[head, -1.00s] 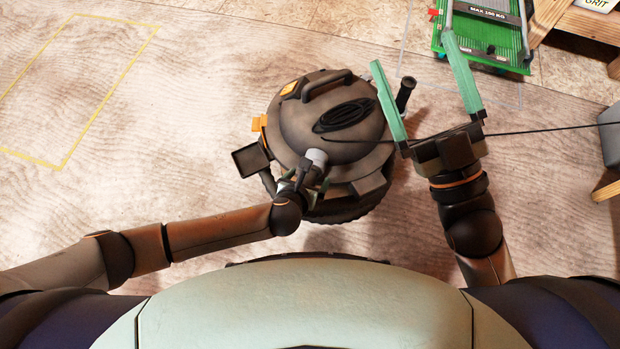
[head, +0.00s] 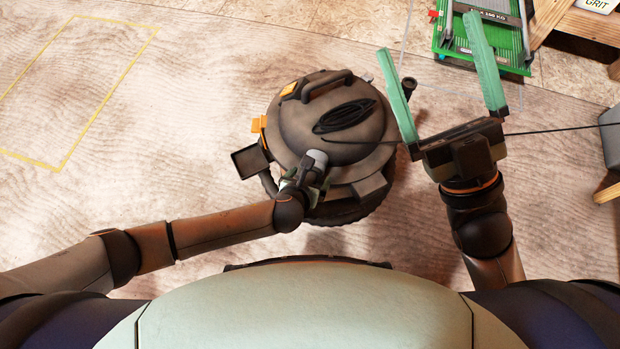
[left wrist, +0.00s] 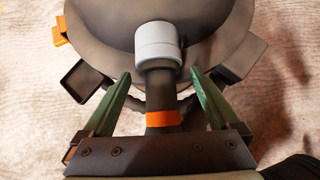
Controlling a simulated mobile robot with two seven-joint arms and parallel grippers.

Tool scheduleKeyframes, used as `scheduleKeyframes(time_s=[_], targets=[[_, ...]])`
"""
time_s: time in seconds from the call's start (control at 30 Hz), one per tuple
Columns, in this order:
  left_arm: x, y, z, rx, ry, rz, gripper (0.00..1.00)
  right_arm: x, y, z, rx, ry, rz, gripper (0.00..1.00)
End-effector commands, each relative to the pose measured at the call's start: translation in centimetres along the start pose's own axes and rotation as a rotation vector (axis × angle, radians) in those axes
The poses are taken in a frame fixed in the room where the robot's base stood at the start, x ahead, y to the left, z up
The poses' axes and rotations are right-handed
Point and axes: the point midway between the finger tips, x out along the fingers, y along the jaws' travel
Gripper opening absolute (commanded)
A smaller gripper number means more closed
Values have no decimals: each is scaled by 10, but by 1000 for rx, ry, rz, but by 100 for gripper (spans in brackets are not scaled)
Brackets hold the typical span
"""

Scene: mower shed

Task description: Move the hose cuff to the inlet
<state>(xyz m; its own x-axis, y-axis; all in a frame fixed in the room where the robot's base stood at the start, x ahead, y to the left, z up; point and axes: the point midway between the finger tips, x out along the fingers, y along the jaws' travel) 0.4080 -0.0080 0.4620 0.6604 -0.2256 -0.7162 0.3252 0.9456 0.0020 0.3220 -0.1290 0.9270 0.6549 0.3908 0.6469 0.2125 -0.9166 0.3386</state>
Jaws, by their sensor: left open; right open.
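The hose cuff, a light grey collar (head: 316,158) on a dark tube with an orange band, lies against the front of the round dark vacuum (head: 300,125). In the left wrist view the collar (left wrist: 158,45) is just beyond my fingertips, and the dark tube (left wrist: 161,90) runs back between them. My left gripper (head: 306,178) is open, with a finger on each side of the tube and gaps showing in the left wrist view (left wrist: 160,82). I cannot tell whether the cuff is seated in an inlet. My right gripper (head: 428,32) is open and empty, right of the vacuum.
A black cable (head: 555,130) runs right from the vacuum behind my right gripper to a grey object (head: 611,135). A green cart (head: 500,45) and a wooden shelf (head: 580,25) stand at the upper right. A yellow floor outline (head: 62,165) at left is empty.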

Motion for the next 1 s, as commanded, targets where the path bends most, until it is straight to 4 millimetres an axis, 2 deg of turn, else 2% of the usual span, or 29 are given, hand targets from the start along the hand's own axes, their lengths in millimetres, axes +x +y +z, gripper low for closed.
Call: scheduleKeyframes(time_s=[1.0], targets=[[0, 0, 0, 0, 0, 0, 95, 5, 3, -5, 0, -1, 0, 98]])
